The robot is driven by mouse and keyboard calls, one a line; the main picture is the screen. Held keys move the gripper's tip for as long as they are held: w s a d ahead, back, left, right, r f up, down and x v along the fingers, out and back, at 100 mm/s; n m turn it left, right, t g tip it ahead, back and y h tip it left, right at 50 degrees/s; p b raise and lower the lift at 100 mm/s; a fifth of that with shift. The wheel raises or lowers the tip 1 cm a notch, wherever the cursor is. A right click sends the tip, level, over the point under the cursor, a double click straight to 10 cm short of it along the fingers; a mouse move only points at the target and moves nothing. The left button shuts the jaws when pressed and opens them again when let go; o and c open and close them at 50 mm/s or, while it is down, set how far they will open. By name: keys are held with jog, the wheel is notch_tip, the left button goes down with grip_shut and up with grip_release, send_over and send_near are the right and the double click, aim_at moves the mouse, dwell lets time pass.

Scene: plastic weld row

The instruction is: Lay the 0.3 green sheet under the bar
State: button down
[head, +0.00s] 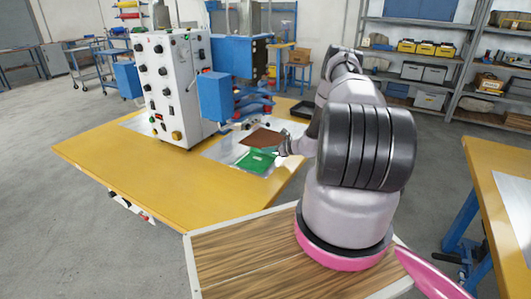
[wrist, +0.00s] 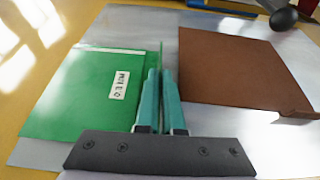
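The green sheet (head: 256,161) lies flat on the pale metal plate of the yellow bench. In the wrist view the green sheet (wrist: 85,95) has a white label that looks like "0.3 MM" and a pale stripe along its far edge. My gripper (wrist: 161,75) is at the sheet's right edge, its teal fingers close together with a thin upright green edge between them. In the head view my gripper (head: 281,149) is low over the plate, partly hidden by my arm. The blue press head (head: 245,103) stands behind the sheet; I cannot clearly make out the bar.
A brown sheet (head: 262,137) lies just behind the green one; in the wrist view the brown sheet (wrist: 243,72) is right of my fingers. A white control box (head: 172,85) stands to the left. The bench's front left (head: 130,165) is clear. A dark tray (head: 301,109) sits at the back right.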

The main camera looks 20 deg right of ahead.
jog(key=shift+f, duration=0.3)
jog(key=c, duration=1.5)
grip_release()
jog(key=shift+f, duration=0.15)
jog(key=o, duration=0.5)
jog(key=shift+c, duration=0.2)
